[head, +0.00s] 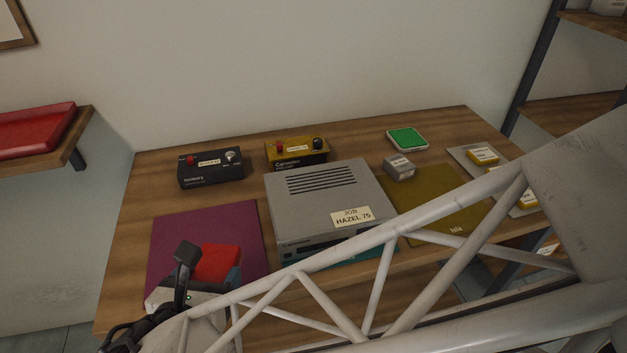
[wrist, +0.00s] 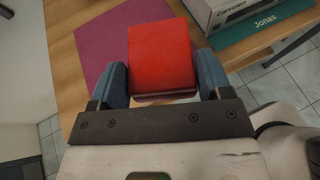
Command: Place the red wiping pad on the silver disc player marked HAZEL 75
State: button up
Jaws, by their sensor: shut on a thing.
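The red wiping pad (wrist: 160,57) is a red block held between the two blue fingers of my gripper (wrist: 162,85) in the wrist view. In the head view the pad (head: 217,262) shows over the front part of the purple mat, with my gripper (head: 210,278) around it, partly hidden by my arm. The silver disc player (head: 318,200) lies to the right of the pad, with slots on top and a label reading "JOB HAZEL 75" near its front right corner. Its top is bare apart from the label. Pad and player are apart.
Purple mat (head: 180,232) lies left of the player, olive mat (head: 440,195) right. Two small boxes with knobs, one black (head: 210,170) and one yellow (head: 290,153), stand behind. A green-topped pad (head: 407,138) and a small grey box (head: 398,167) are behind right. My arm crosses the front right.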

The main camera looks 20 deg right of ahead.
notch_tip(320, 180, up, 8)
jog(key=shift+f, duration=0.1)
jog(key=w+d+m+g+h, duration=0.2)
jog(key=d+m+g+h, duration=0.7)
jog(key=d, duration=1.4)
jog(key=shift+t+y, duration=0.5)
jog(key=shift+t, duration=0.4)
notch_tip(320, 180, down, 5)
send_over(316, 199)
jog(key=shift+f, duration=0.75)
